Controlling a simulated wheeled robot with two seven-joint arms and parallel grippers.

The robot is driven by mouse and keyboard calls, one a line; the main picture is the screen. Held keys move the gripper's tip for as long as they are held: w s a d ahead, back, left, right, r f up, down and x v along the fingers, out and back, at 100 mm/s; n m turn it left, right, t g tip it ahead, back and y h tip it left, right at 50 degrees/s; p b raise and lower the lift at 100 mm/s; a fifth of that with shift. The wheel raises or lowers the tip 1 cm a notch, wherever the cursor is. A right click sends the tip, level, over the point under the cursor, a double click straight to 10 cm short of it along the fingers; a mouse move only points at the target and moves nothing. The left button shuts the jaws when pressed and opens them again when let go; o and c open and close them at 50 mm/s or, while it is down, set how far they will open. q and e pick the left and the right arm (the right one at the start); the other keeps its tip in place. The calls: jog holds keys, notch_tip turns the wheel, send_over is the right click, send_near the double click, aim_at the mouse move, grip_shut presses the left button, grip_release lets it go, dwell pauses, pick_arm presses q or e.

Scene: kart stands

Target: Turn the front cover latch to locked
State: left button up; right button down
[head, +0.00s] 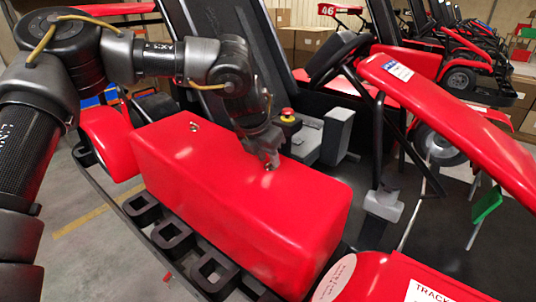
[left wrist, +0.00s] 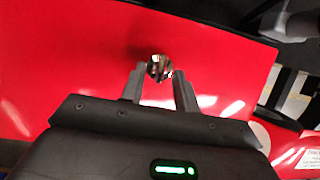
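The red side cover (head: 225,205) of the kart carries two small metal latches on its top. One latch (head: 194,126) is towards the left end and clear of my arm. The other latch (head: 268,167), nearer the kart's nose, is right at the fingertips of my left gripper (head: 266,158). In the left wrist view this latch (left wrist: 159,67) is a round shiny piece just beyond and between the open fingers (left wrist: 159,78). No contact with the fingers is clear. Its turned position is too small to read. My right gripper is not in view.
A red and yellow button (head: 287,116) stands just behind the cover, beside grey boxes (head: 338,132). The steering wheel (head: 338,58) and bars are to the right. Black step-like openings (head: 173,237) run along the near side. More karts (head: 462,75) stand in the back.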

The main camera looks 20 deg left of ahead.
pick_arm(q)
jog(key=shift+w+f, duration=0.15)
jog(key=shift+f, duration=0.25)
pick_arm(e)
jog(key=shift+s, duration=0.35)
pick_arm(q)
jog(key=shift+c, duration=0.4)
jog(key=shift+d, duration=0.1)
grip_shut()
